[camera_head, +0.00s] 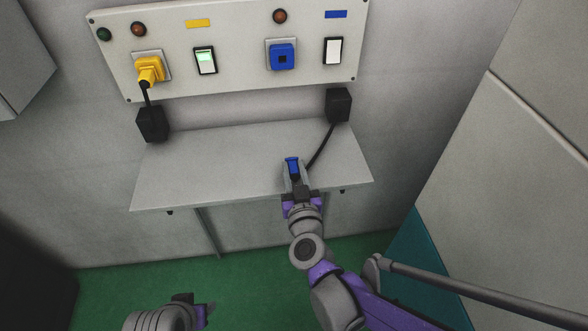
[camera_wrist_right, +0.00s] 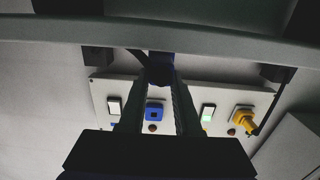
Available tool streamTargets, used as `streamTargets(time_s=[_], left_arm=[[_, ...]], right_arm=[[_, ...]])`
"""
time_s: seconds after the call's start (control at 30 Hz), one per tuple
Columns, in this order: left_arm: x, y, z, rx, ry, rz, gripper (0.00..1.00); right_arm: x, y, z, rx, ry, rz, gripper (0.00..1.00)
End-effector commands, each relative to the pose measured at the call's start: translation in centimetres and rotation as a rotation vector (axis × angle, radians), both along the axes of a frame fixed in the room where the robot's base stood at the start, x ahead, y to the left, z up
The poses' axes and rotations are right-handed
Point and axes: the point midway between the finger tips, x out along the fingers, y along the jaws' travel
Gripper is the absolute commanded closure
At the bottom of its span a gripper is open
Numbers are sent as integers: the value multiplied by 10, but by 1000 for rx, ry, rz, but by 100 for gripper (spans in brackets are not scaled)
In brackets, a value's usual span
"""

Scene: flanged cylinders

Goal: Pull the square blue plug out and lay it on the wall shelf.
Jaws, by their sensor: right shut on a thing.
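The square blue plug (camera_head: 292,166) is held in my right gripper (camera_head: 293,176), over the front right part of the wall shelf (camera_head: 220,165). Whether the plug touches the shelf I cannot tell. The plug also shows between the fingers in the right wrist view (camera_wrist_right: 160,70). Its black cable (camera_head: 320,146) runs up to a black box (camera_head: 339,104) on the wall. The blue socket (camera_head: 282,57) on the panel is empty, with a dark square opening. My left gripper (camera_head: 197,306) is low at the bottom of the head view, away from the shelf; its fingers are unclear.
The wall panel (camera_head: 240,82) carries a yellow plug (camera_head: 150,70) in its socket, a green-lit switch (camera_head: 205,60), a white switch (camera_head: 333,51) and several round lamps. A second black box (camera_head: 152,124) sits at the shelf's back left. The shelf's left and middle are clear.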

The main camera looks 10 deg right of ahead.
Motion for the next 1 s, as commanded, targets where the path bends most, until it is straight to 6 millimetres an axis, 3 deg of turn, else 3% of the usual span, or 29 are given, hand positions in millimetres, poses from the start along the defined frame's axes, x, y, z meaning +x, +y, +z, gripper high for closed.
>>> streamTargets(time_s=[0.8, 0.83, 1.0], left_arm=[[0, 0, -11, 0, 4, 0, 50], [0, 0, -11, 0, 4, 0, 50], [0, 0, -11, 0, 4, 0, 50]], right_arm=[[0, 0, -12, 0, 0, 0, 100], [0, 0, -12, 0, 0, 0, 64], [0, 0, -12, 0, 0, 0, 34]])
